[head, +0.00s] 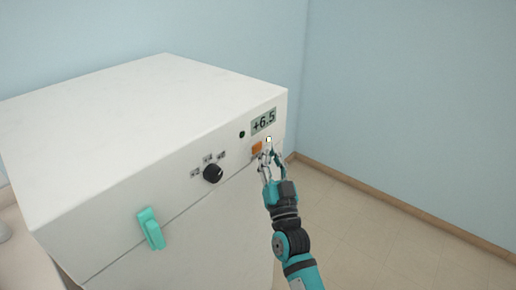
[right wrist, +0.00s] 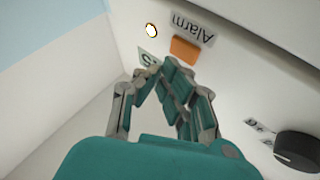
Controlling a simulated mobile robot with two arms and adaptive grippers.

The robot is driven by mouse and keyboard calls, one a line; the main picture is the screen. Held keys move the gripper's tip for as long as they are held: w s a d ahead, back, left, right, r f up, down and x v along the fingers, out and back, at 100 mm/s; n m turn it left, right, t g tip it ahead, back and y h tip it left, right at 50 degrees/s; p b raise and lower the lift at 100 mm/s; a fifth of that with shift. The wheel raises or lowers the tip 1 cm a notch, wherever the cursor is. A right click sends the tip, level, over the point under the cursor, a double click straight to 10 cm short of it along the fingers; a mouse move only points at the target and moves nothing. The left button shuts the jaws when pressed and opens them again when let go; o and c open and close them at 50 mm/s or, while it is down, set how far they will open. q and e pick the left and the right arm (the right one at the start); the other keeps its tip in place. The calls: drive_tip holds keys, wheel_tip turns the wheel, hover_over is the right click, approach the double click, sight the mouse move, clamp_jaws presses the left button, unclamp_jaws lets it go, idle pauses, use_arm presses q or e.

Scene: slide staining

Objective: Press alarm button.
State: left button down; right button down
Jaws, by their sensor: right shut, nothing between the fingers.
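The orange alarm button (head: 257,148) is on the front of a white cabinet, below the display. In the right wrist view the orange button (right wrist: 184,49) sits beside an upside-down "Alarm" label (right wrist: 193,28). My right gripper (head: 268,153) is shut and empty, with its fingertips close to the cabinet front, just right of the button in the head view. In the right wrist view the fingertips (right wrist: 162,68) appear just below and left of the button; I cannot tell whether they touch the panel. My left gripper is not in view.
The white cabinet (head: 140,110) has a display (head: 263,121) reading +6.5, a small white round light (head: 268,139), a black knob (head: 213,174) and a teal handle (head: 151,229). Open floor (head: 400,240) lies to the right, up to the blue wall.

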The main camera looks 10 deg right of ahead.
drive_tip(key=shift+w+a, duration=0.3)
drive_tip(key=shift+w, duration=0.05)
drive_tip(key=shift+w+a, duration=0.2)
drive_tip(key=shift+w, duration=0.05)
idle(0.8)
drive_tip(key=shift+s+d, duration=0.1)
drive_tip(key=shift+s+d+p, duration=0.3)
drive_tip(key=shift+s+d, duration=0.1)
drive_tip(key=shift+s, duration=0.15)
drive_tip(key=s+d+p, duration=0.1)
drive_tip(key=s, duration=0.1)
drive_tip(key=s+d, duration=0.2)
drive_tip(key=shift+p, duration=0.35)
